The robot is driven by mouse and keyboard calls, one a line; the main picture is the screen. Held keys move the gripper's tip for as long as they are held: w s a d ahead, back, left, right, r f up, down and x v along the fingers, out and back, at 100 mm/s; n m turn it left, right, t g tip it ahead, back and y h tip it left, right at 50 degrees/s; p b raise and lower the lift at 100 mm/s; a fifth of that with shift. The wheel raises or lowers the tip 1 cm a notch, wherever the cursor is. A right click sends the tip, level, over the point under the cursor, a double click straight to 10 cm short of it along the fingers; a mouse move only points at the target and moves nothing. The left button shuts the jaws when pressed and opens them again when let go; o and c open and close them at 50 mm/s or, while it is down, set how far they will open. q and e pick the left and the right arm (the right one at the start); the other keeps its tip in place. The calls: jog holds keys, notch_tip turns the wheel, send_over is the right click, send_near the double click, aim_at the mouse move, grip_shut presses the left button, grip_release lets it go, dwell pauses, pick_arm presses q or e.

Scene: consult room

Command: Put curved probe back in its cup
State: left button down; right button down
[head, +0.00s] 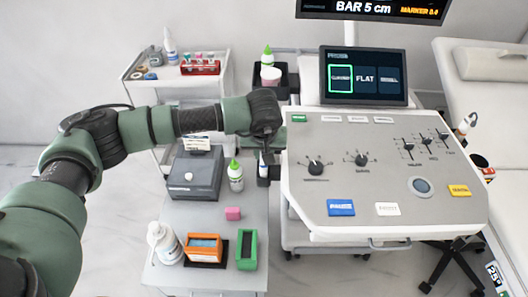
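My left arm reaches across from the left, and its dark gripper (267,155) points down at the left edge of the ultrasound console (385,180). A small dark holder with a pale patch (263,171) is just below the fingertips. The fingers are small and dark here, so I cannot tell whether they are shut on anything. I cannot make out the curved probe for certain; the gripper and wrist may hide it. My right gripper is not in view.
A side table (172,272) below my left arm holds a grey printer (195,174), a green-capped bottle (236,176), a pink block (233,214), a white bottle (164,243), an orange box (203,248) and a green frame (246,250). An exam bed (490,105) stands right.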

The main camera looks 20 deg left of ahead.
pick_arm(q)
jog(key=shift+f+b, duration=0.25)
jog(key=shift+b, duration=0.25)
dwell(0.8)
jog(key=c, duration=1.2)
grip_release()
jog(key=shift+o, duration=0.2)
